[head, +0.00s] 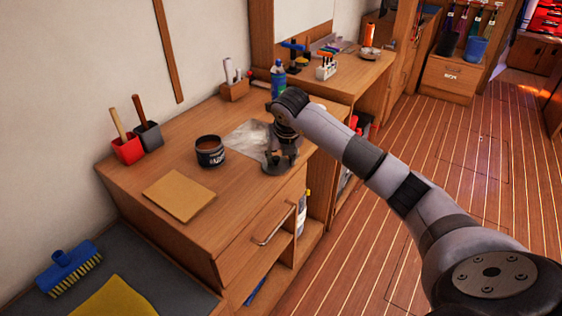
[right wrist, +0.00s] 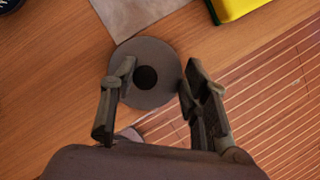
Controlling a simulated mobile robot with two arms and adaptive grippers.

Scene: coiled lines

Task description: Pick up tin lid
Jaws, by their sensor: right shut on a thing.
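The tin lid is a flat grey disc (right wrist: 147,50) with a dark round centre in the right wrist view. In the head view the lid (head: 274,171) shows under my right gripper (head: 280,155), by the front edge of the wooden desk. In the right wrist view my right gripper (right wrist: 160,74) is shut on the lid, one finger over its left part and one at its right edge. I cannot tell how far the lid is off the desk. An open dark tin (head: 210,152) with brown contents stands to the left. My left gripper is out of view.
A grey cloth (head: 246,138) lies beside the lid. A tan sheet (head: 179,195) lies at the desk's front left. Red (head: 127,150) and dark (head: 149,135) holders, a blue-green bottle (head: 278,82) and a wooden block with tools (head: 233,89) stand towards the back.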

